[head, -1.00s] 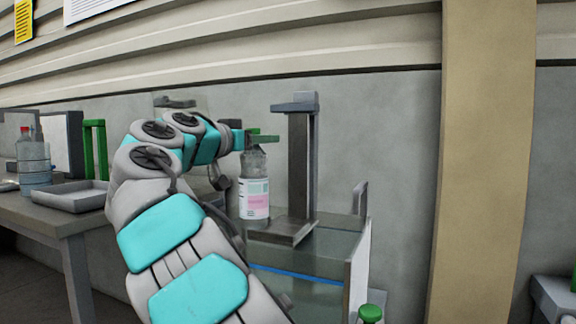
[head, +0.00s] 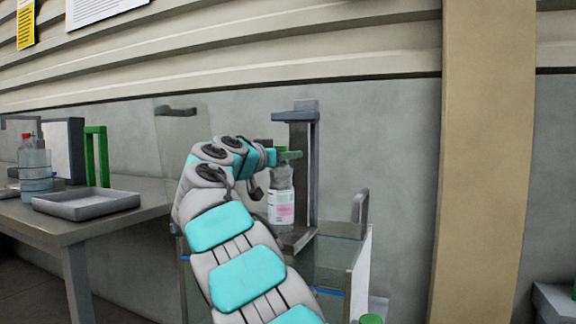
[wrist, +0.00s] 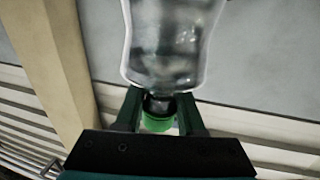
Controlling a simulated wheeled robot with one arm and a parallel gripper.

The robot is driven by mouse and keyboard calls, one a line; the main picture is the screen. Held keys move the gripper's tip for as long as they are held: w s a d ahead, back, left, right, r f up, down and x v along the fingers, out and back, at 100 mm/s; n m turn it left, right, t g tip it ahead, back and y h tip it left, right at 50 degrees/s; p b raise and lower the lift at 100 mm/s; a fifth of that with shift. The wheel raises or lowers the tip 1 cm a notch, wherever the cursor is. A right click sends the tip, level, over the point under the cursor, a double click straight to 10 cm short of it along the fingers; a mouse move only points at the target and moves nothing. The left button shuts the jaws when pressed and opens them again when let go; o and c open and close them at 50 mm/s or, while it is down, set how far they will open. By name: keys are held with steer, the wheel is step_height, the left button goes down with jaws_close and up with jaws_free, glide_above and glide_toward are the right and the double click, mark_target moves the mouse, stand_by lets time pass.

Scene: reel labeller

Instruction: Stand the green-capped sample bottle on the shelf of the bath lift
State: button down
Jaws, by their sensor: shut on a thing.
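The green-capped sample bottle (head: 281,206) is clear with a white and pink label. It is upright at the bath lift's column (head: 300,165). My gripper (head: 288,155) is shut on its neck, just under the cap. In the wrist view the green cap (wrist: 157,123) sits between the green fingers, and the clear bottle body (wrist: 175,45) runs to the top edge. The lift's shelf (head: 300,239) is a dark plate low on the column. The bottle's base is over or close to its left part; I cannot tell whether they touch.
The glass-walled bath (head: 335,255) lies under the shelf, with a grey upright (head: 360,212) at its right. A grey tray (head: 86,204) and a red-capped bottle (head: 35,168) stand on the left table. A green knob-like thing (head: 371,319) is at the bottom.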

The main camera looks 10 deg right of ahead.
steer(key=shift+f, duration=1.15)
steer(key=shift+f+b, duration=0.15)
steer(key=shift+b, duration=0.2)
steer(key=c, duration=0.5)
jaws_free()
steer(key=shift+r+p, duration=0.25)
steer(key=shift+p, duration=0.05)
steer(key=b+v, duration=0.1)
steer(key=v, duration=1.1)
steer(key=shift+f+b, duration=0.15)
steer(key=shift+b, duration=0.15)
